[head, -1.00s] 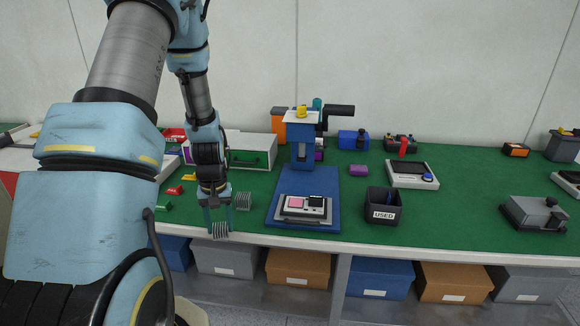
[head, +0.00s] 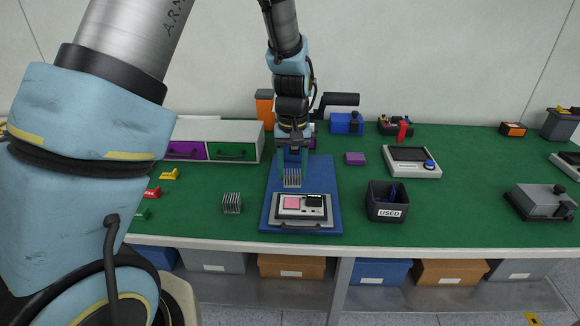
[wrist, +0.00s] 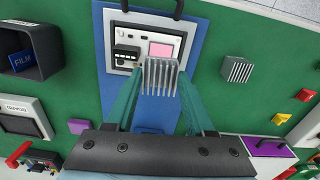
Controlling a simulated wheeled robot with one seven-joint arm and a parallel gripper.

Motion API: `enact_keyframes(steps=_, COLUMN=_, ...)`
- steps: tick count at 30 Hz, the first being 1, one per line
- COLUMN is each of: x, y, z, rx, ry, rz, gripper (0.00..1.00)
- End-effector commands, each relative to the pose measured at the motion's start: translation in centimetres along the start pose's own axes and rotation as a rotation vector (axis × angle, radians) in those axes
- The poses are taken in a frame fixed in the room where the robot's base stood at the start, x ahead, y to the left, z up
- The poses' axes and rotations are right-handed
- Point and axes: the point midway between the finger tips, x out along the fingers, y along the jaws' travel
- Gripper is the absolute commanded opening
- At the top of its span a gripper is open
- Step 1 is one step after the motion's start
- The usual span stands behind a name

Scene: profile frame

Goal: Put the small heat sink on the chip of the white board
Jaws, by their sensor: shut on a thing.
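My gripper (head: 292,168) is shut on a grey finned heat sink (head: 292,180), held above the blue plate behind the white board. The heat sink is also between the fingers in the wrist view (wrist: 160,78). The white board (head: 281,213) lies in a frame on the blue plate and bears a pink square (head: 291,202) and a black part (head: 314,201). In the wrist view, the held heat sink overlaps the lower edge of the pink square (wrist: 161,49). A second finned heat sink (head: 232,203) stands on the green table, left of the plate; I cannot tell which is smaller.
A black bin marked USED (head: 387,212) stands to the right. A drawer unit (head: 235,131) and small coloured blocks (head: 170,174) are left.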

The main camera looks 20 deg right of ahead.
Motion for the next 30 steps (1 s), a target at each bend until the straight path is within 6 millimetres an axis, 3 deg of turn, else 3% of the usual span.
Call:
enact_keyframes(steps=10, x=0.0, y=-0.1, z=0.1, rx=0.0, ry=0.0, rz=0.0, gripper=0.0)
enact_keyframes(steps=30, x=5.5, y=-0.1, z=0.1, rx=0.0, ry=0.0, rz=0.0, gripper=0.0)
